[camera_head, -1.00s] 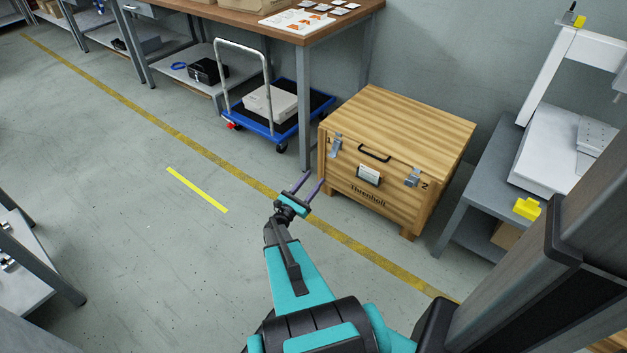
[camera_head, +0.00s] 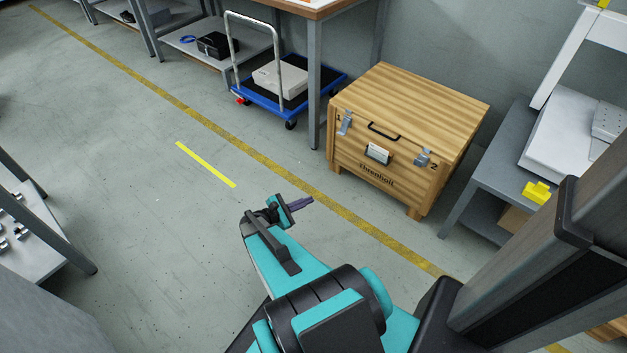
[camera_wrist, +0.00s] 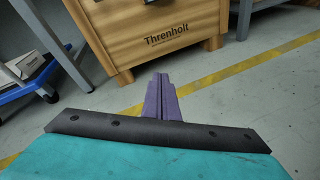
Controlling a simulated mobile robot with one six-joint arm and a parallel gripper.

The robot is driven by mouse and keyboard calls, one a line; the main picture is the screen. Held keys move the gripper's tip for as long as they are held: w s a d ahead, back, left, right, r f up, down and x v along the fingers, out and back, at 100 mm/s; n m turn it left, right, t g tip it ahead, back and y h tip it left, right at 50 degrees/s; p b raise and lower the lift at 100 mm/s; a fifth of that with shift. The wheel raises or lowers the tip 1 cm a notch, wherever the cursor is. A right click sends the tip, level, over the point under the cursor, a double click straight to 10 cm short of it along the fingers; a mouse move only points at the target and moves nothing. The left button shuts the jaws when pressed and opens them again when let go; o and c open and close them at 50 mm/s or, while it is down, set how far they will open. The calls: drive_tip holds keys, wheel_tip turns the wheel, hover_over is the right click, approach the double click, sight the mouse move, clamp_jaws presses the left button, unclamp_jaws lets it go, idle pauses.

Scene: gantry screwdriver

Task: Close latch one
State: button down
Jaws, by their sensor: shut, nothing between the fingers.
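A wooden crate (camera_head: 400,130) marked "Threnholt" stands on the floor against the wall, and its lower front also shows in the wrist view (camera_wrist: 160,35). Latch one (camera_head: 345,122), a metal latch by the numeral 1, is on the left of its front face. I cannot tell from here whether it is open. Latch two (camera_head: 422,157) is on the right by the numeral 2. My gripper (camera_head: 308,201) is in front of the crate to the lower left, apart from it. Its purple fingers (camera_wrist: 160,98) are together and empty, pointing toward the crate.
A blue trolley (camera_head: 262,108) with a white box stands left of the crate by a table leg (camera_head: 315,90). A grey bench (camera_head: 480,180) with a yellow block (camera_head: 537,192) is to the right. The floor between gripper and crate is clear.

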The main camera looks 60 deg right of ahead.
drive_tip(key=s+a+f+m+y, duration=0.2)
drive_tip(key=s+a+m+y, duration=0.1)
drive_tip(key=a, duration=1.2)
drive_tip(key=s+a+f+m+y, duration=0.2)
drive_tip(key=a+y, duration=0.4)
drive_tip(key=a, duration=1)
drive_tip(key=s+a+f+m+y, duration=0.3)
drive_tip(key=s+a+m+y, duration=0.1)
drive_tip(key=a, duration=1.1)
drive_tip(key=shift+s+a+y, duration=0.15)
drive_tip(key=shift+a+y, duration=0.1)
drive_tip(key=shift+y, duration=0.35)
